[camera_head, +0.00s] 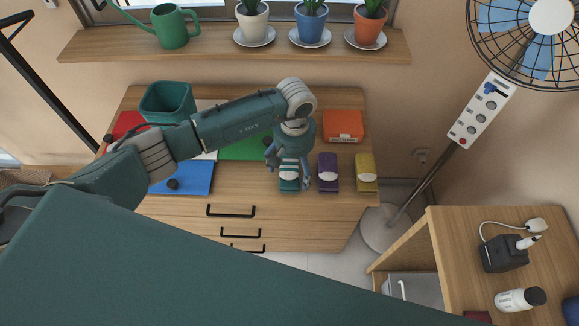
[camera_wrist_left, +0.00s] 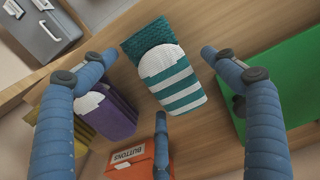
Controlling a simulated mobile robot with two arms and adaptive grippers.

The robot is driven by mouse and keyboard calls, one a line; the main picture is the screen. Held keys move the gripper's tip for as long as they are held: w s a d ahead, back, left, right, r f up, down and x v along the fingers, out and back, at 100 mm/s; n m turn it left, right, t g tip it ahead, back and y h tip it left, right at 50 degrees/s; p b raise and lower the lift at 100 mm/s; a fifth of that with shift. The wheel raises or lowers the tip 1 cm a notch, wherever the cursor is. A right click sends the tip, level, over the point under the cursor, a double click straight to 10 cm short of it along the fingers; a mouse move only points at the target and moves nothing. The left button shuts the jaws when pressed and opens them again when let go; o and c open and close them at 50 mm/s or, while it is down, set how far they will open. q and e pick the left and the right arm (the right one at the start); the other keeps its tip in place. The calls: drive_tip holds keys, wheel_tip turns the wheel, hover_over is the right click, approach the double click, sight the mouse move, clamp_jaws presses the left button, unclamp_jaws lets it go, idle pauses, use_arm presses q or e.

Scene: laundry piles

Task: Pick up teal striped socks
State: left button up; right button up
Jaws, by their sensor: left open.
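The teal striped socks (camera_head: 289,174) lie folded with a white band on the wooden dresser top, left of the purple socks (camera_head: 328,172) and the yellow socks (camera_head: 367,172). My left gripper (camera_head: 287,172) is right above the teal striped socks and partly covers them. In the left wrist view the teal striped socks (camera_wrist_left: 170,72) lie between my open blue fingers (camera_wrist_left: 155,85), with visible gaps on both sides. The purple socks (camera_wrist_left: 112,112) are close to one finger there. My right gripper is not in view.
An orange buttons box (camera_head: 343,126) stands behind the socks. A green mat (camera_head: 240,148), a blue mat (camera_head: 185,178) and a teal bin (camera_head: 165,100) are to the left. A fan (camera_head: 535,35) and a wooden cabinet (camera_head: 440,240) stand right. A plant shelf (camera_head: 230,48) hangs above.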

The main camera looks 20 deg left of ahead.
use_arm(q)
drive_tip(key=shift+f, duration=0.5)
drive_tip(key=c, duration=1.2)
drive_tip(key=shift+r, duration=0.1)
drive_tip(key=shift+c, duration=0.3)
